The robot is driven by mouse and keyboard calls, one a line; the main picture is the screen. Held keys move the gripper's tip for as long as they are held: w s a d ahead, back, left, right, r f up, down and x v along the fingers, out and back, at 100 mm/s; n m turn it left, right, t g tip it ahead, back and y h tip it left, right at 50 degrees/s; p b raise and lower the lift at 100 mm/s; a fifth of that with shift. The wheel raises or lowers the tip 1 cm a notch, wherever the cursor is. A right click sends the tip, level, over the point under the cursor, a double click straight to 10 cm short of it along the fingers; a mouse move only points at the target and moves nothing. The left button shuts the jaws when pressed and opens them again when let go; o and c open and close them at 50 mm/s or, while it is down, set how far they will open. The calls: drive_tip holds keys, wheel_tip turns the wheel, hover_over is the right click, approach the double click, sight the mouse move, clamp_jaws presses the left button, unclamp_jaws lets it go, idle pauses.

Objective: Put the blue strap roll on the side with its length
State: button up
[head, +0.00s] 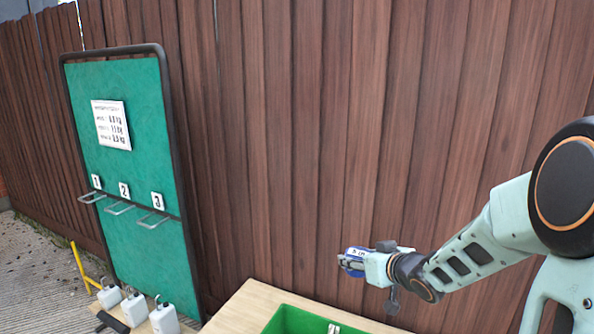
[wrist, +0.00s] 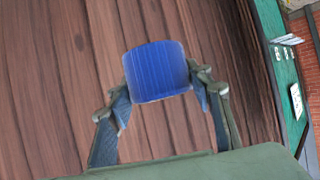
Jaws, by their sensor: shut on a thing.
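The blue strap roll (wrist: 157,72) sits between the two fingertips of my gripper (wrist: 163,98) in the wrist view. Its ribbed blue side faces the wrist camera. In the head view my gripper (head: 358,264) is at the lower right of centre, raised beside the wooden fence. The blue strap roll (head: 355,251) shows there with a white label that bears small dark marks, too small to read surely. A green crate (head: 283,318) stands on a light wooden table (head: 232,310) at the bottom; only part of it is in view.
A green board (head: 145,105) in a dark frame stands left, with a white notice (head: 111,125) and metal hooks marked 1, 2 and 3. White jug-like weights (head: 163,318) stand below it. The brown fence (head: 310,130) closes off the back.

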drive_tip(key=s+a+r+n+g+y+p, duration=0.2)
drive_tip(key=s+r+n+g+y+p, duration=0.2)
drive_tip(key=s+r+p, duration=0.6)
drive_tip(key=s+n+y+p, duration=0.2)
drive_tip(key=n+p, duration=0.1)
drive_tip(key=p, duration=0.4)
drive_tip(key=shift+s+g+p, duration=0.2)
drive_tip(key=shift+g+p, duration=0.1)
drive_tip(key=shift+p, duration=0.05)
